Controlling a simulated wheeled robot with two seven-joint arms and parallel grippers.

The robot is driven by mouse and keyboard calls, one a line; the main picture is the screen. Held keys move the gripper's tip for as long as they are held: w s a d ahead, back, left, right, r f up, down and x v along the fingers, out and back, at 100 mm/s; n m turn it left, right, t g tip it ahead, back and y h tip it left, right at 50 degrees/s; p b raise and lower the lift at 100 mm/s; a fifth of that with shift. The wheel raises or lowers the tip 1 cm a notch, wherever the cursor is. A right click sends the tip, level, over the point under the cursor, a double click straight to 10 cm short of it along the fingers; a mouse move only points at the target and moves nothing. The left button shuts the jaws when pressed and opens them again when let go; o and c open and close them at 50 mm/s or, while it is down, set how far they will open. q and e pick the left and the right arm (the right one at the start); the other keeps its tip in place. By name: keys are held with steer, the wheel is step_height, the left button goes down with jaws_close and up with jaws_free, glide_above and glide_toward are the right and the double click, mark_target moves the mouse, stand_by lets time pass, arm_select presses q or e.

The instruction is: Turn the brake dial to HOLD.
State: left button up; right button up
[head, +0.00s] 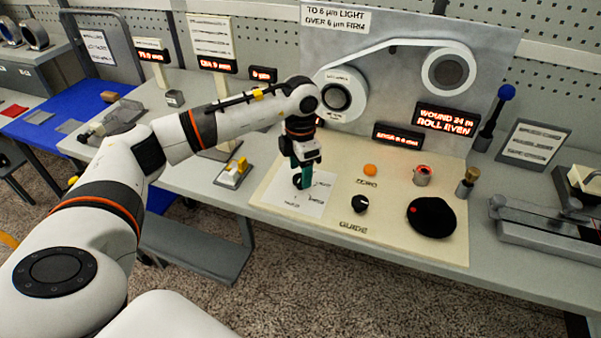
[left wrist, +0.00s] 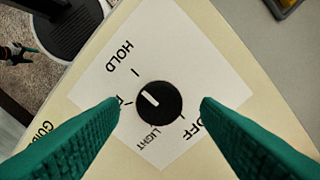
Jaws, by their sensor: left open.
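The brake dial (left wrist: 158,101) is a round black knob with a white pointer line, on a white label card (left wrist: 205,45). In the left wrist view its pointer aims up-left, between the HOLD mark and a partly covered mark starting with F. LIGHT is below the dial and OFF to its right. My left gripper (left wrist: 160,108) is open, its teal fingers on either side of the dial, apart from it in the picture. In the head view the left gripper (head: 304,176) points down over the card, partly hiding the dial. A small teal-tipped gripper, apparently my right, (left wrist: 17,54) shows at the left wrist view's edge.
The cream panel (head: 330,225) also holds a black GUIDE knob (head: 360,203), an orange button (head: 370,170), a red-topped part (head: 422,175) and a black round pad (head: 432,217). A sign (head: 335,17) reads light up to 6 µm, firm over. A display (head: 447,120) reads "ROLL EVEN".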

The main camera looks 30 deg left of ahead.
mark_target(301, 178)
arm_select(q)
step_height(301, 178, up, 10)
steer(key=b, duration=0.1)
steer(key=shift+r, duration=0.2)
stand_by(0.5)
